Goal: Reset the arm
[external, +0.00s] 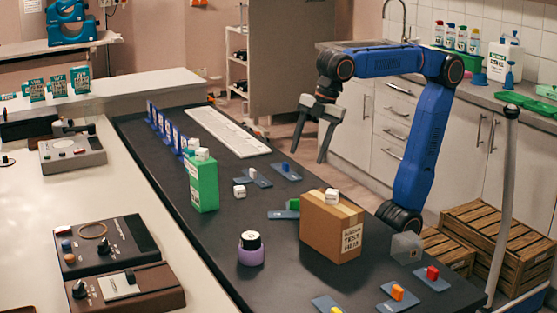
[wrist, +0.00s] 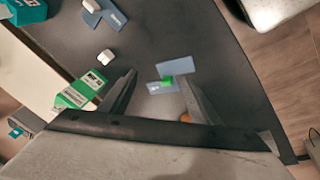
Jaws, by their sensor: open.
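My blue arm (external: 425,140) rises from the right side of the dark bench and bends over at the top, with its forearm reaching left. My gripper (external: 312,135) hangs at the forearm's end above the bench's far right edge, fingers pointing down. In the wrist view my gripper (wrist: 155,85) shows its two dark fingers spread apart. Nothing is held between them.
The dark bench (external: 225,240) carries a cardboard box (external: 330,228), a green carton (external: 203,185), a purple-grey jar (external: 250,250) and several small coloured blocks on plates. Wooden crates (external: 495,240) stand on the floor at right.

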